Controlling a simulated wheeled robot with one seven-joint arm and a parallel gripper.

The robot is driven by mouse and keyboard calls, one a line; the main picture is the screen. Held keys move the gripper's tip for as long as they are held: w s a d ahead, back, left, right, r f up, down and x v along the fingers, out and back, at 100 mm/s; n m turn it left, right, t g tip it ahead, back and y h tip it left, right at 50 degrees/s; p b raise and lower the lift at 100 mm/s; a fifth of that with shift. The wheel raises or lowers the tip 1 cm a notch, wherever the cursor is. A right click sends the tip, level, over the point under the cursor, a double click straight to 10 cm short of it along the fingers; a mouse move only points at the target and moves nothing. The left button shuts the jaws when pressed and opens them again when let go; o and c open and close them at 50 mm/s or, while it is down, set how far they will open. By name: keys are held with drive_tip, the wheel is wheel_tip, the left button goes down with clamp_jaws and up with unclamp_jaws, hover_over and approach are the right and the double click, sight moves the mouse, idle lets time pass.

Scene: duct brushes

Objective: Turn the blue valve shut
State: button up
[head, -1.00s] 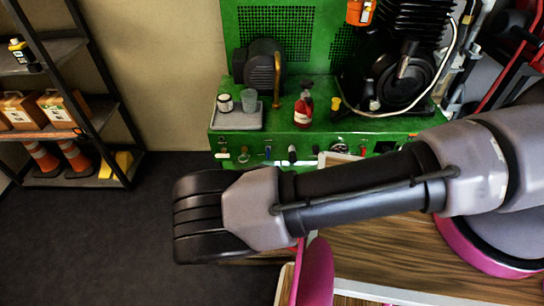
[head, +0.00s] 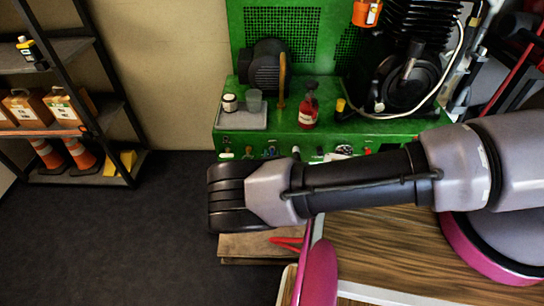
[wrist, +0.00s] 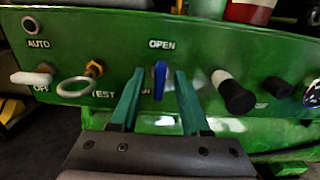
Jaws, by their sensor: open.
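The blue valve (wrist: 160,80) is a small upright lever on the green front panel, just below the word OPEN in the wrist view. In the head view it is a small blue spot (head: 270,152) on the panel, just above my arm. My gripper (wrist: 158,73) is open, with one teal finger on each side of the lever. Gaps show between both fingers and the lever, so neither seems to touch it. The label below the lever is partly hidden by the left finger. In the head view my gripper is hidden behind my wrist.
Left of the valve are a ring pull (wrist: 76,87) on a brass stem and a white knob (wrist: 32,78). Right of it are a black-and-white handle (wrist: 232,92) and a black knob (wrist: 277,88). A tray (head: 240,119) with containers and a red bottle (head: 308,107) stand above.

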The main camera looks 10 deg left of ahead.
clamp_jaws()
drive_tip(key=shift+m, duration=0.4)
drive_tip(key=shift+w+d+f+m, duration=0.1)
drive_tip(key=shift+m, duration=2.75)
drive_tip(key=shift+s+d+f+m, duration=0.1)
drive_tip(key=shift+m, duration=2.8)
drive_tip(key=shift+w+d+f+m, duration=0.1)
drive_tip(key=shift+m, duration=2.75)
